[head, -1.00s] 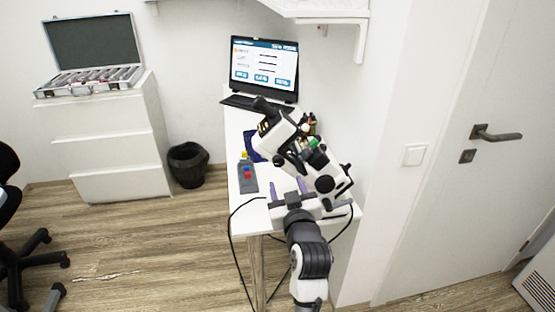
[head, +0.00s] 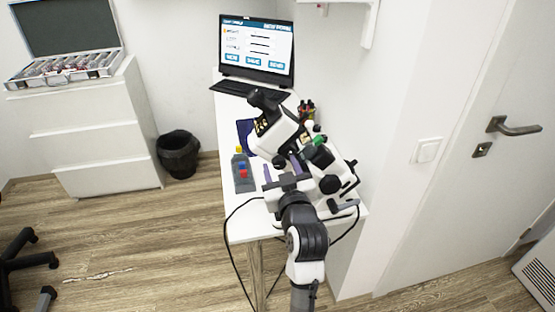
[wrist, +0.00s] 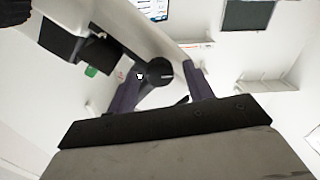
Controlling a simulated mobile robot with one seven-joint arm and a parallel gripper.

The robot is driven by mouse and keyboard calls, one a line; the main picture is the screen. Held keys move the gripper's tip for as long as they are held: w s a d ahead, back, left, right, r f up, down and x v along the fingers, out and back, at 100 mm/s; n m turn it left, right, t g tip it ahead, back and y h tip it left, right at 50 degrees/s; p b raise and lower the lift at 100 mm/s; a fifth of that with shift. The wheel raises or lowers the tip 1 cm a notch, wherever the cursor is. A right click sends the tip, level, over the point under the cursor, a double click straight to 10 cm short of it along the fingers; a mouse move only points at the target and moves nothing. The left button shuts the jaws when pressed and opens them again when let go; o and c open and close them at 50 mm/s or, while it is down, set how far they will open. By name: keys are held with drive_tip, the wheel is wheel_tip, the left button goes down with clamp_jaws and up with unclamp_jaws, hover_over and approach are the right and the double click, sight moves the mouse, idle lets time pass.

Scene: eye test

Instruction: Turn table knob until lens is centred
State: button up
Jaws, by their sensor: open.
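A white and black microscope (head: 278,134) stands on the white desk (head: 242,222). It has a black round knob (head: 330,184) on its near right side. My gripper (head: 281,171) is open, with its purple fingers beside the lower front of the microscope. In the wrist view a black round knob (wrist: 159,72) shows between the spread fingers of my gripper (wrist: 163,70), and I cannot tell any contact with it. I cannot tell if this is the table knob. The lens and its alignment cannot be made out.
A laptop (head: 256,50) is open at the back. A wall bounds the desk's right side. A black cable (head: 228,228) hangs off the near left side.

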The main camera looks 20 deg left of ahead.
drive_tip(key=shift+w+a, duration=0.15)
drive_tip(key=shift+w, duration=0.15)
drive_tip(key=c, duration=1)
drive_tip(key=shift+o, duration=0.2)
drive_tip(key=shift+m, duration=1)
drive_tip(key=o, duration=1)
drive_tip(key=shift+c, duration=0.2)
drive_tip(key=shift+s, duration=0.15)
